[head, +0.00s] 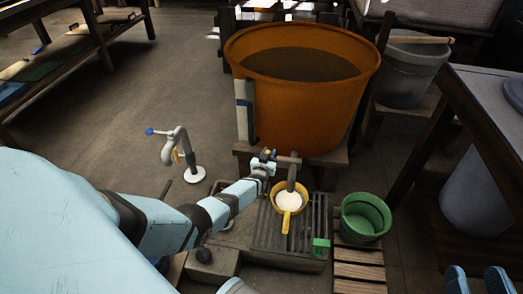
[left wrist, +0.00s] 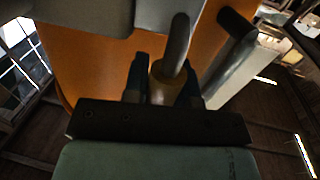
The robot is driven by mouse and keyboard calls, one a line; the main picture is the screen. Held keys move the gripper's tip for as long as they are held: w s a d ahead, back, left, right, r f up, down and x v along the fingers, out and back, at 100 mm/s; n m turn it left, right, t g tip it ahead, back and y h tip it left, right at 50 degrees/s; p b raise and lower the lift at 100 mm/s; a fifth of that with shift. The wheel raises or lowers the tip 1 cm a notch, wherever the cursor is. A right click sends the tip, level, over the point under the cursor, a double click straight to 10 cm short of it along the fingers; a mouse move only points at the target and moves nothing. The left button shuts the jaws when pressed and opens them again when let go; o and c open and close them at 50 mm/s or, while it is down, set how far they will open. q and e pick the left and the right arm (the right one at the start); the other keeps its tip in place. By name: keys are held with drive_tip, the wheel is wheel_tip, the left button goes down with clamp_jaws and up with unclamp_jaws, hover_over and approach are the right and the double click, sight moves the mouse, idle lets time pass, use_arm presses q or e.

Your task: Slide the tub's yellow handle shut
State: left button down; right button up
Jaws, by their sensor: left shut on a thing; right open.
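The orange tub (head: 305,105) stands on a wooden stand, with dark contents inside. A dark pipe with a downturned spout (head: 291,180) sticks out near its lower front. My left gripper (head: 265,160) is at this outlet. In the left wrist view its two dark blue fingers (left wrist: 167,85) are shut on a dull yellow piece, the handle (left wrist: 166,90), in front of the orange wall. In the head view the handle is hidden by the gripper. My right gripper (head: 477,281) is open and empty at the lower right, cut by the frame edge.
A yellow pan (head: 289,211) with white contents sits on the slatted grate (head: 268,236) below the spout. A green bucket (head: 365,217) stands on a pallet to the right. A standing tap (head: 183,150) is left of my left arm.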

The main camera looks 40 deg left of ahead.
use_arm(q)
drive_tip(key=shift+w+d, duration=0.1)
drive_tip(key=shift+d, duration=0.15)
drive_tip(key=c, duration=0.9)
unclamp_jaws()
drive_tip(key=shift+w+d, duration=0.1)
